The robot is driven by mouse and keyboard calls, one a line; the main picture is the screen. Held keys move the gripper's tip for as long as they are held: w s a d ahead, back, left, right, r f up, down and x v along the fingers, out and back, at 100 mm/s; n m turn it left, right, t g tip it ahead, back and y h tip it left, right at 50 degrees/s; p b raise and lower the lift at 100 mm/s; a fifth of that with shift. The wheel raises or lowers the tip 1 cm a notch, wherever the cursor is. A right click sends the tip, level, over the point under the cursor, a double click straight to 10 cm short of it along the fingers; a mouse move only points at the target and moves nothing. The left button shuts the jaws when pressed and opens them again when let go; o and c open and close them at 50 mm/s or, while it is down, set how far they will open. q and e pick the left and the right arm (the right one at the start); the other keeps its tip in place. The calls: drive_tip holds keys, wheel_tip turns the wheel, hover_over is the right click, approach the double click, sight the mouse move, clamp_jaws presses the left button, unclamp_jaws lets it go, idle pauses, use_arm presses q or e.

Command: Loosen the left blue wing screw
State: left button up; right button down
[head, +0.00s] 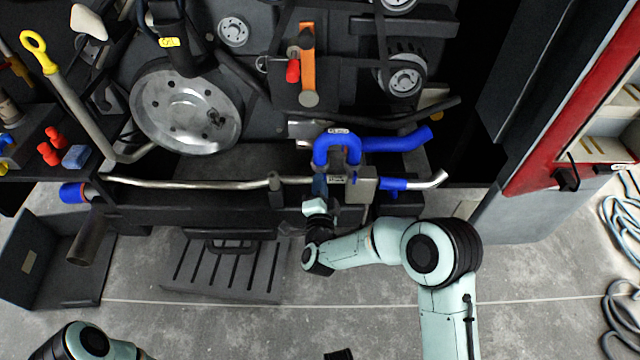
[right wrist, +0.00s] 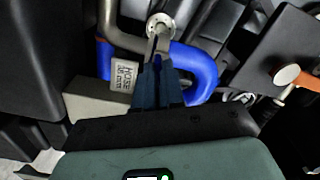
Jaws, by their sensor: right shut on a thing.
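My right gripper (head: 320,188) reaches up from below to the left end of the U-shaped blue hose (head: 322,150). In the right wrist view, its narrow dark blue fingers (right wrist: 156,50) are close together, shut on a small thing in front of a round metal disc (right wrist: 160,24). This is where the left blue wing screw would be, but the fingers hide most of it and its angle cannot be told. The blue hose (right wrist: 205,70) curves close beside the fingers.
A labelled tag (right wrist: 124,75) hangs left of the fingers. A metal pipe (head: 190,184) runs across the front of the engine. A large pulley (head: 186,105) and an orange bar (head: 307,62) sit behind. A dark bin (head: 40,262) stands at left; the floor in front is mostly clear.

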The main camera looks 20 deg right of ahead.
use_arm(q)
drive_tip(key=r+p, duration=0.1)
drive_tip(key=d+r+p, duration=0.1)
drive_tip(key=s+r, duration=0.1)
drive_tip(key=r, duration=0.1)
drive_tip(key=shift+d+p, duration=0.4)
use_arm(e)
drive_tip(key=n, duration=1.2)
drive_tip(key=shift+n, duration=0.3)
drive_tip(key=c, duration=1.2)
unclamp_jaws()
drive_tip(key=shift+c, duration=0.2)
drive_tip(key=shift+s, duration=0.1)
use_arm(q)
drive_tip(key=shift+s+d+r+g+h+p, duration=0.25)
drive_tip(key=shift+s+d+r+p, duration=0.15)
drive_tip(key=shift+s, duration=0.2)
drive_tip(key=shift+s+d+r+g+h+p, duration=0.15)
drive_tip(key=shift+s+d+r+g+p, duration=0.1)
drive_tip(key=shift+s+r+p, duration=0.3)
use_arm(e)
drive_tip(key=v, duration=1.3)
